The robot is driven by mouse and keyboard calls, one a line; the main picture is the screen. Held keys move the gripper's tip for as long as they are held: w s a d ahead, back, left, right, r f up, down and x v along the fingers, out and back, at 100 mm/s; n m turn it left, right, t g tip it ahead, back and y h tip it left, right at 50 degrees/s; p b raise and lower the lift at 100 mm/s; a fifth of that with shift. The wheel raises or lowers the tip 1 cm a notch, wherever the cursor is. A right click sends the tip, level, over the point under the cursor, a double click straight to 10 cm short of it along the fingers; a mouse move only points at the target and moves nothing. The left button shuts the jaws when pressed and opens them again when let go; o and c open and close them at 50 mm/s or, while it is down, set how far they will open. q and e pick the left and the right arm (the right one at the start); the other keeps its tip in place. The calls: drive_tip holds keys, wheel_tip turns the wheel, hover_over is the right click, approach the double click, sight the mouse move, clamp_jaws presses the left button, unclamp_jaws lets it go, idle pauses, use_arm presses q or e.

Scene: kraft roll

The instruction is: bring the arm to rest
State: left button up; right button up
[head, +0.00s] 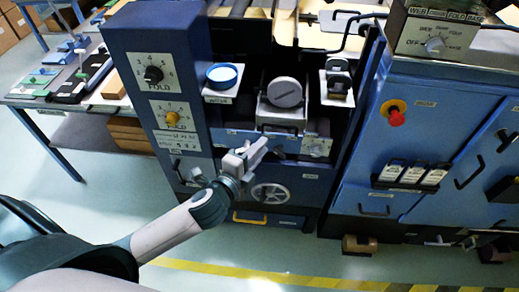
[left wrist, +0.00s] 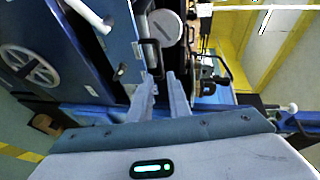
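My left arm reaches in from the lower left of the head view. Its left gripper (head: 264,146) is in front of the blue machine, just below the grey round-topped part (head: 284,92) and near the front plate. In the left wrist view the two fingers of the left gripper (left wrist: 161,76) stand apart with a narrow gap and nothing seen between them. A black handle (left wrist: 151,52) shows just beyond the tips; I cannot tell whether they touch it. My right gripper is in neither view.
The blue machine has a pale handwheel (head: 270,194) below the gripper and a blue-topped round dish (head: 222,76) above left. A blue cabinet with a red knob (head: 396,118) stands right. A workbench (head: 70,75) is at left. Open floor (head: 95,205) lies between.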

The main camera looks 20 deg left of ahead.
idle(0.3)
use_arm(q)
drive_tip(key=s+a+f+n+g+y+b, duration=0.1)
drive_tip(key=s+a+f+n+g, duration=0.2)
drive_tip(key=f, duration=1.1)
drive_tip(key=s+a+f+n+g, duration=0.2)
drive_tip(key=s+f, duration=0.3)
drive_tip(key=f, duration=0.9)
drive_tip(key=s+a+f+n+g+y+b, duration=0.1)
drive_tip(key=s+a+f+n+g, duration=0.15)
drive_tip(key=f, duration=1.15)
drive_tip(key=s+f+n+g, duration=0.4)
drive_tip(key=s+f, duration=1)
drive_tip(key=s, duration=0.3)
drive_tip(key=s+d+f+n+g, duration=0.1)
drive_tip(key=s+f, duration=0.3)
drive_tip(key=s, duration=0.6)
drive_tip(key=s+d+f+n+g, duration=0.2)
drive_tip(key=s+f+n, duration=0.1)
drive_tip(key=s, duration=0.8)
drive_tip(key=shift+f+b, duration=0.35)
drive_tip(key=shift+f, duration=0.2)
drive_tip(key=shift+d+n, duration=0.1)
drive_tip(key=shift+n, duration=0.15)
